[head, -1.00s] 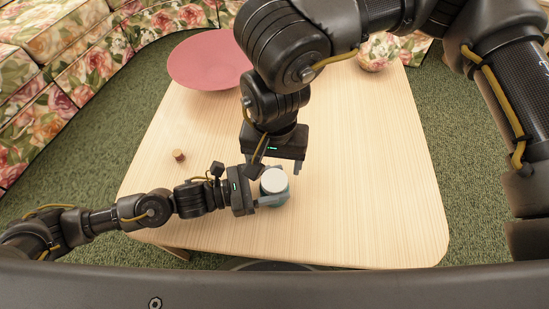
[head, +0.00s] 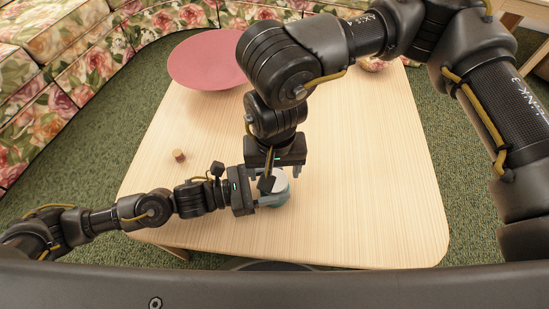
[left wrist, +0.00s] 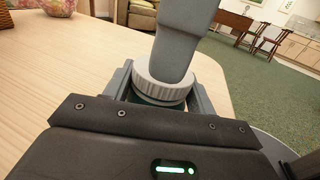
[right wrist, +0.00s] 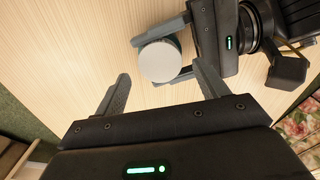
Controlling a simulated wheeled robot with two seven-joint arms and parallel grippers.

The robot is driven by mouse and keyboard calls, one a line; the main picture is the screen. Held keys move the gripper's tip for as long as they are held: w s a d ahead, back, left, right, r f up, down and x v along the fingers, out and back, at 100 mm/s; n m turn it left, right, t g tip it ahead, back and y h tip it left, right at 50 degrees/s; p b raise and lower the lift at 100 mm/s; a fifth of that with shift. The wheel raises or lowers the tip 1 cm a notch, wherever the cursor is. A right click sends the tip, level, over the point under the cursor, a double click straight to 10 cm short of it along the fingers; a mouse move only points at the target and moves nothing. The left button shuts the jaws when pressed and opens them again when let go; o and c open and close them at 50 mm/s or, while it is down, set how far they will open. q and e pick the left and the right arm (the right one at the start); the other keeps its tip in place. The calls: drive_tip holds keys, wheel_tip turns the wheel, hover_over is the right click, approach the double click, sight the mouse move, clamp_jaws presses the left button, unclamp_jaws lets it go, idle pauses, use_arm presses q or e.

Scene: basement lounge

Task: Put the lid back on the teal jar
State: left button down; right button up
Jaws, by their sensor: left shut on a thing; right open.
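The teal jar (head: 284,200) stands near the table's front edge, with my left gripper (head: 274,193) shut around its body from the left. The white ribbed lid (left wrist: 160,88) is on top of the jar and looks level; I cannot tell how tightly it sits. My right gripper (head: 275,177) is open and points down above the jar. In the right wrist view the lid's round top (right wrist: 160,61) shows between its spread fingertips. In the left wrist view one right finger (left wrist: 180,35) hides part of the lid.
On the wooden table (head: 370,180), a small cork-like piece (head: 179,155) lies to the left and a wide pink bowl (head: 205,62) stands at the back left. A floral object (head: 375,64) is at the back, partly behind my right arm. The table's right side is clear.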

sight(274, 188)
drive_tip(key=shift+f, duration=1.45)
drive_tip(key=c, duration=1)
drive_tip(key=m, duration=0.3)
drive_tip(key=o, duration=1.1)
